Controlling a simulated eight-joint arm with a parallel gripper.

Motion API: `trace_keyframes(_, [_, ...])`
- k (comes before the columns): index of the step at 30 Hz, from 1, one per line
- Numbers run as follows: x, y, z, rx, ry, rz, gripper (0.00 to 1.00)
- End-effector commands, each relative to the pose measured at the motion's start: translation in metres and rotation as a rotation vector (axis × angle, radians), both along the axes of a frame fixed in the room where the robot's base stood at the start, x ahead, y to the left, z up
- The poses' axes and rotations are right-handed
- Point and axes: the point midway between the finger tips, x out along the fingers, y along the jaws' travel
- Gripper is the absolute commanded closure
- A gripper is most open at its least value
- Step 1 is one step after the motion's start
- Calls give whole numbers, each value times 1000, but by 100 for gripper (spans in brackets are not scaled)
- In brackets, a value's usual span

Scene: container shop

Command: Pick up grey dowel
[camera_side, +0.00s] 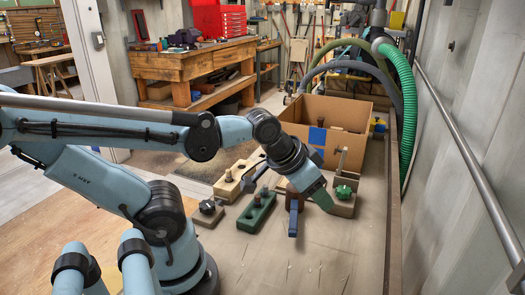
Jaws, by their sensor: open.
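My gripper (312,190) hangs over the bench at the end of my light blue arm, among several small fixtures. It is open, and I see nothing held in it. A green block (257,213) lies to its left with short greyish pegs standing on it. One of these pegs (258,200) may be the grey dowel, but it is too small to be sure. A pale wooden block (232,185) with a brownish peg (229,175) lies behind the green block. My wrist hides part of the bench between these blocks and the box.
An open cardboard box (345,112) stands behind. The bench front (300,265) is clear.

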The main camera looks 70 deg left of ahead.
Motion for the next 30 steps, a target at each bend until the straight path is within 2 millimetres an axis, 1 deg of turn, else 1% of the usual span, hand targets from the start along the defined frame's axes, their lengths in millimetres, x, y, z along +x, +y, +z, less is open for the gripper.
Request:
trace_keyframes(5, [0, 2, 0, 3, 5, 2, 53])
trace_keyframes(8, [2, 14, 3, 23, 40, 11, 53])
trace_keyframes(11, [5, 39, 9, 58, 122, 27, 53])
trace_keyframes(14, [6, 75, 15, 89, 239, 35, 53])
trace_keyframes(15, [4, 91, 17, 94, 291, 37, 53])
trace_keyframes(18, [-2, 127, 21, 89, 408, 28, 53])
trace_keyframes(21, [-10, 157, 24, 66, 504, 14, 53])
trace_keyframes(24, [-18, 179, 25, 38, 569, -3, 53])
trace_keyframes(25, [-20, 184, 25, 30, 583, -8, 53])
trace_keyframes(27, [-24, 192, 26, 17, 606, -16, 53])
trace_keyframes(30, [-27, 197, 24, 7, 621, -24, 53])
